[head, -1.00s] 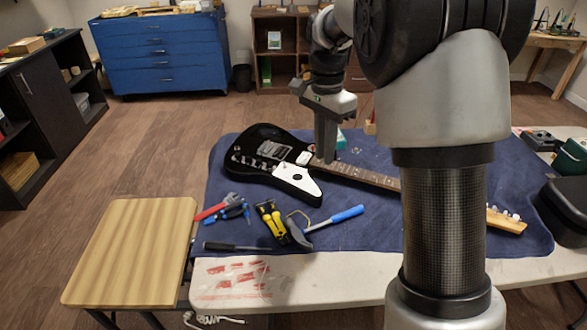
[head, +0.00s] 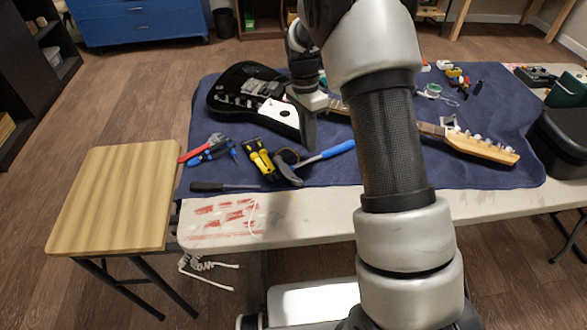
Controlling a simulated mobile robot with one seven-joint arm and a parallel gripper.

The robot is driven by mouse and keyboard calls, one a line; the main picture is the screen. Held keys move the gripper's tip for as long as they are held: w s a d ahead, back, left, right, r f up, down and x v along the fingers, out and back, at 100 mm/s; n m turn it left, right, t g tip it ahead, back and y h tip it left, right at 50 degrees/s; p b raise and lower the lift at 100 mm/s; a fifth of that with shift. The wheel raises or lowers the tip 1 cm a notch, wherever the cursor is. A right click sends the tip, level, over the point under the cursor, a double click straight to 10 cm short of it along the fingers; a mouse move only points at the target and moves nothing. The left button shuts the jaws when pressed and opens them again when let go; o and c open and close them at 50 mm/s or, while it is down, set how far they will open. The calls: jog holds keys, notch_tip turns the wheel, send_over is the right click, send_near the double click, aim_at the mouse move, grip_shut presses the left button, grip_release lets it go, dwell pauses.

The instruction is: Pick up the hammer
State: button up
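The hammer (head: 338,149) lies on the dark blue mat near the front of the table. It has a blue handle pointing right, a thin metal shaft and a dark head at its left end. My gripper (head: 309,138) points down just above and behind the hammer's shaft in the picture, between the guitar body and the hammer. It seems apart from the hammer, but its exact height is unclear. The fingers overlap from this side, so their opening is hidden.
Red and blue tools (head: 207,148) and a dark-handled tool (head: 222,187) lie further left. A black guitar (head: 250,92) lies behind. A wooden stool (head: 118,200) stands left of the table.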

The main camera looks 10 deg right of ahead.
aim_at(309, 159)
jog(key=shift+s+d+f+b, duration=0.1)
jog(key=shift+f+b, duration=0.15)
jog(key=shift+f, duration=0.65)
jog(key=shift+s+f+b, duration=0.15)
jog(key=shift+f+b, duration=0.05)
jog(key=shift+f, duration=0.75)
jog(key=shift+s+d+f+b, duration=0.1)
jog(key=shift+f+b, duration=0.15)
jog(key=shift+f, duration=0.65)
jog(key=shift+c, duration=0.5)
grip_shut()
jog(key=shift+r, duration=0.25)
notch_tip(309, 159, up, 10)
jog(key=p, duration=0.2)
jog(key=shift+f, duration=0.15)
jog(key=shift+p, duration=0.3)
